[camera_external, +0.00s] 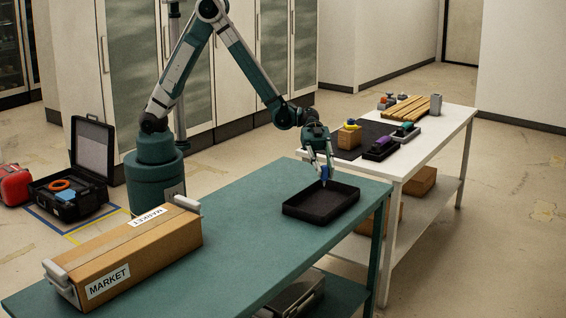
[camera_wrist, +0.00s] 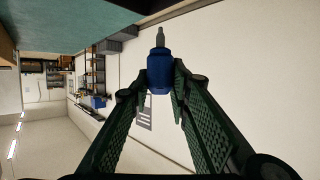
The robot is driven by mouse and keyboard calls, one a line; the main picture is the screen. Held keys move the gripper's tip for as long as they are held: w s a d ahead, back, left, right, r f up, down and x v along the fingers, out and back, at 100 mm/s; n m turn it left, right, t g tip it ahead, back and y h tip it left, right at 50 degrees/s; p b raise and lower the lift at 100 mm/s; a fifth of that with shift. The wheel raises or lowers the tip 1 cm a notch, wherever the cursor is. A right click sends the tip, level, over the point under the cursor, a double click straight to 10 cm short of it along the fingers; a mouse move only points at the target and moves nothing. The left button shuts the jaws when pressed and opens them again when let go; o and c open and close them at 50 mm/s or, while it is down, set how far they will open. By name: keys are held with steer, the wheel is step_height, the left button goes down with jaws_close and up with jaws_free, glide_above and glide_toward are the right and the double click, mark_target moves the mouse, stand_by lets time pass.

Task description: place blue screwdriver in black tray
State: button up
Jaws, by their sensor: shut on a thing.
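The black tray (camera_external: 300,212) lies on the green table near its right end, and its inside looks empty. My gripper (camera_external: 323,168) is above the tray's back part. It is shut on the blue screwdriver (camera_external: 325,175), which points down over the tray. Whether the tip touches the tray floor, I cannot tell. In the wrist view, the blue handle (camera_wrist: 159,72) is between my two green fingers (camera_wrist: 160,85), and the grey shaft sticks out beyond it. The tray is not clearly visible in the wrist view.
A long brown box marked MARKET (camera_external: 130,250) stands on the green table (camera_external: 235,235) at the left. The middle of that table is clear. A white table (camera_external: 425,150) behind holds small trays, a dark mat and a wooden slatted piece (camera_external: 405,110). An open black case (camera_external: 75,180) is on the floor.

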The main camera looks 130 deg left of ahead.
mark_target(324, 183)
steer(key=shift+f+b, duration=0.7)
steer(key=shift+f, duration=2.45)
steer(key=shift+f, duration=0.15)
steer(key=shift+f+b, duration=0.4)
steer(key=shift+f, duration=1.3)
steer(key=shift+f, duration=0.15)
steer(key=o, duration=0.9)
